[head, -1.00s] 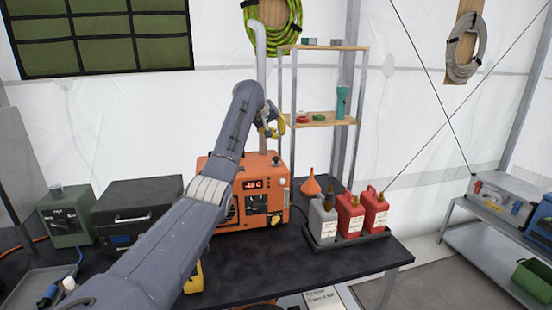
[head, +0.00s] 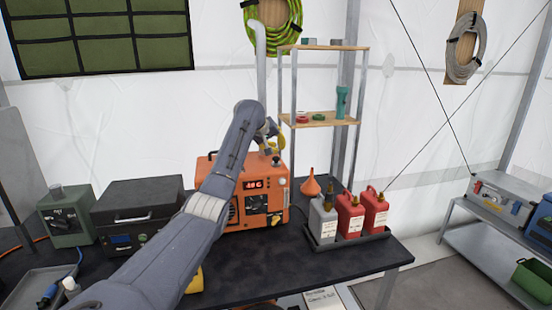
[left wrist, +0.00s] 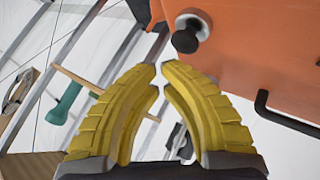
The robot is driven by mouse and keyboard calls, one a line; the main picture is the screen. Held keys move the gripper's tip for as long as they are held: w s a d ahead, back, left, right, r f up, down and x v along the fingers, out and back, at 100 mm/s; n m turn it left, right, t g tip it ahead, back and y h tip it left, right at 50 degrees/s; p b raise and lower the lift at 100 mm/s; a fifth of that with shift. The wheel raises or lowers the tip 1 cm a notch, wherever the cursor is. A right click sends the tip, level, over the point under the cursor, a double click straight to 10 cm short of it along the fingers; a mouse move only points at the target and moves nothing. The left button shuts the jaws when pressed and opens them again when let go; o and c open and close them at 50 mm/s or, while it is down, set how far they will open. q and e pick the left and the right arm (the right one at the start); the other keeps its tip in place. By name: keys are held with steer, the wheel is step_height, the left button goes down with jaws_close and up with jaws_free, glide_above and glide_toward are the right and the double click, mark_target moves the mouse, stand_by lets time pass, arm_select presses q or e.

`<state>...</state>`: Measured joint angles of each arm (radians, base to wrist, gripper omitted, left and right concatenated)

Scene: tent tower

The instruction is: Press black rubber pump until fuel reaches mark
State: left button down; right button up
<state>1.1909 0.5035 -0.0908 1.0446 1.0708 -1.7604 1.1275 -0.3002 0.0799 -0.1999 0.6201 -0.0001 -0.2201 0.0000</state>
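The black rubber pump (left wrist: 185,38) is a small round-headed knob on a pale collar on the orange heater (left wrist: 270,35) in the left wrist view. In the head view the pump (head: 276,160) shows at the heater's top right, and the heater (head: 270,222) stands on the table with a lit red display. My left gripper (head: 270,140) is just above the pump. Its yellow fingers (left wrist: 160,78) have their tips close together with only a narrow gap, holding nothing, apart from the pump. I cannot make out the fuel level or mark.
Fuel cans (head: 350,215) stand in a black tray right of the heater, with an orange funnel (head: 311,188) behind. A shelf rack (head: 322,118) rises behind the heater. A black case (head: 135,210) is at left.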

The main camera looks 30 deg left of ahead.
arm_select(q)
steer(key=shift+f, duration=1.35)
stand_by(2.7)
steer(key=shift+r, duration=1.3)
steer(key=shift+r, duration=0.1)
steer(key=shift+r, duration=2.45)
